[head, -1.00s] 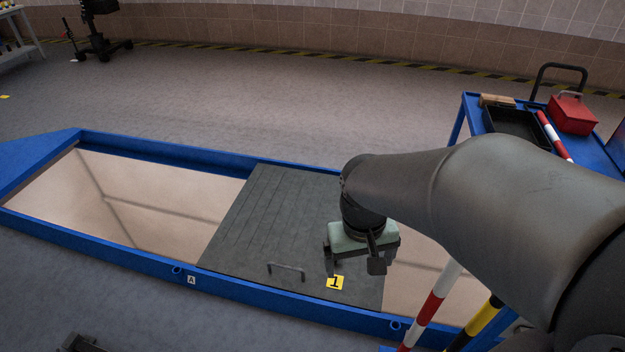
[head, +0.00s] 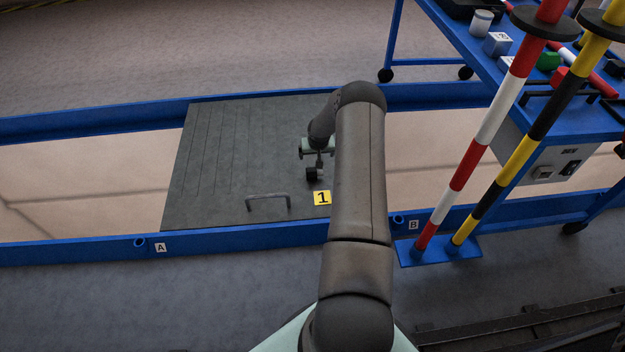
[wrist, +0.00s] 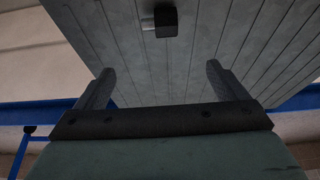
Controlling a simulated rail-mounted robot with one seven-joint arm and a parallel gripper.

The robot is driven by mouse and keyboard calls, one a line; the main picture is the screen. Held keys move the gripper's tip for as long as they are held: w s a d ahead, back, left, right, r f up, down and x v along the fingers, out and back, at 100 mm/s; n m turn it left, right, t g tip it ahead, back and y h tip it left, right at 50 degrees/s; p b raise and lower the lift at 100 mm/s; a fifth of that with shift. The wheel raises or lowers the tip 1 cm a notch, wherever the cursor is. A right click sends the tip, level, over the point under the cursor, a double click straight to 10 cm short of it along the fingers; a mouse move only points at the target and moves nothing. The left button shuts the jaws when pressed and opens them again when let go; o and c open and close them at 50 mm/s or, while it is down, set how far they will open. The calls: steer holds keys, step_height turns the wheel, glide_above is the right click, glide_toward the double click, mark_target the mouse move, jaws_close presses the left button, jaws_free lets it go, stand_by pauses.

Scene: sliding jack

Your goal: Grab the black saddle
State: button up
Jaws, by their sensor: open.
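A small black block, which looks like the black saddle (wrist: 166,21), shows at top centre in the wrist view. A pale piece is at its left side. It lies beyond my fingertips, roughly in line with the gap between them, and apart from them. My gripper (wrist: 161,75) is open with nothing between its fingers. In the head view my gripper (head: 316,153) is over the right part of the dark grooved platform (head: 205,165). A small black part shows just below it there; I cannot tell whether it is the saddle or part of my gripper.
The platform lies across a blue-framed pit (head: 90,249). It carries a grey handle (head: 268,198) and a yellow "1" label (head: 322,198). At right stand a red-white pole (head: 470,158), a yellow-black pole (head: 520,152) and a blue cart (head: 470,45) with several items.

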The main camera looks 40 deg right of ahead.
steer(key=b, duration=0.6)
glide_toward(315, 169)
steer(key=x, duration=0.5)
steer(key=shift+f, duration=0.1)
steer(key=b+x, duration=0.3)
steer(key=x, duration=0.1)
steer(key=shift+f, duration=0.35)
steer(key=shift+w+d+f+b, duration=0.1)
steer(key=shift+w+f+b, duration=0.05)
steer(key=shift+f+b, duration=0.15)
steer(key=shift+r, duration=0.1)
steer(key=c, duration=1.3)
